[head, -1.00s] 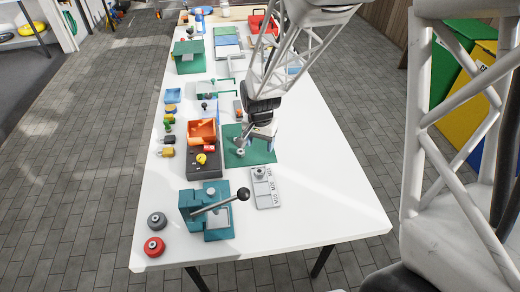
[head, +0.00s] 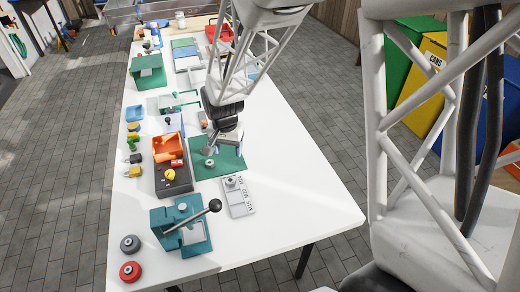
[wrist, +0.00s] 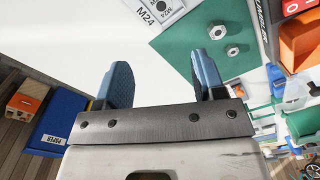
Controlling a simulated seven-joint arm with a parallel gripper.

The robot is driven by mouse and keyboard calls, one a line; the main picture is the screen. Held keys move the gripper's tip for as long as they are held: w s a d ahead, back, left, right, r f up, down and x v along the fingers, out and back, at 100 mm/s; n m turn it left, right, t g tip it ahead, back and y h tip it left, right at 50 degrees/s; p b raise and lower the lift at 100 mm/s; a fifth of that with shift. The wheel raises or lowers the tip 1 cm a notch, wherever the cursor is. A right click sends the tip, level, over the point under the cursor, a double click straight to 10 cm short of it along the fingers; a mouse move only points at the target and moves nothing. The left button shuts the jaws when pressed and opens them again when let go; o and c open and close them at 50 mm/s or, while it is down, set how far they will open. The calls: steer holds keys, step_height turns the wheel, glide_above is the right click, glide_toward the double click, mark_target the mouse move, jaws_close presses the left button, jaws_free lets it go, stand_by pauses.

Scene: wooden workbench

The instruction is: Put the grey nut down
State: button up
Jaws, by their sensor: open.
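My gripper (head: 222,147) is over the green mat (head: 232,160). In the wrist view my gripper (wrist: 163,80) has its two blue fingers wide apart with nothing between them. A grey nut (head: 210,162) lies on the mat. The wrist view shows two grey nuts on the mat, an upper one (wrist: 217,32) and a lower one (wrist: 232,50), both apart from the right finger. A grey labelled tray (head: 241,208) lies in front of the mat with a nut (head: 231,181) at its far end. I cannot tell which nut is the task's own.
A teal press (head: 183,228) with a black-knobbed lever stands at the front left. A dark bin (head: 173,182) with an orange tray (head: 168,148) is left of the mat. The white tabletop to the right is clear.

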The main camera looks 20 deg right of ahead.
steer(key=s+d+r+n+t, duration=0.1)
steer(key=s+d+r, duration=0.3)
steer(key=s+r, duration=0.6)
steer(key=s+d+r+n+t, duration=0.1)
steer(key=s+d+r+n, duration=0.3)
steer(key=s+r, duration=0.6)
steer(key=s, duration=0.6)
steer(key=shift+n+t, duration=0.3)
